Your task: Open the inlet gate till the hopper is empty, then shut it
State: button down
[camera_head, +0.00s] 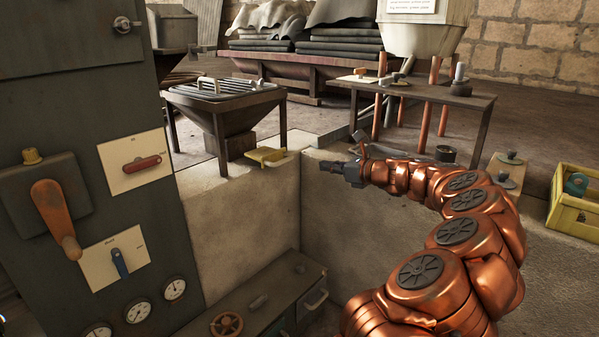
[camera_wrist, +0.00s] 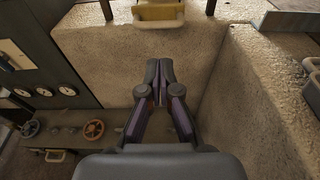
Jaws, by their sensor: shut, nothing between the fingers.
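A dark metal hopper (camera_head: 224,122) with a grate of bars on top stands on legs behind the pale stone wall. A yellow gate piece (camera_head: 266,157) with a handle sits at the wall's top edge, below and right of the hopper. It also shows at the top of the wrist view (camera_wrist: 158,12), cut off by the frame edge. My gripper (camera_head: 326,166) is to the right of the yellow piece and apart from it. In the wrist view my fingers (camera_wrist: 159,68) are together and empty. The hopper's contents cannot be made out.
A dark panel (camera_head: 85,200) with an orange lever (camera_head: 56,218), switches and gauges stands at left. A bench (camera_head: 440,95) with small items stands behind my arm. A yellow crate (camera_head: 574,214) is at right. A red handwheel (camera_head: 227,323) sits low in front.

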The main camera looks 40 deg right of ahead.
aim_at(286, 160)
jog(key=b+x, duration=0.5)
jog(key=x, duration=0.8)
jog(key=shift+w+f, duration=0.1)
jog(key=shift+w, duration=0.2)
jog(key=shift+w+a, duration=0.1)
jog(key=shift+w, duration=0.1)
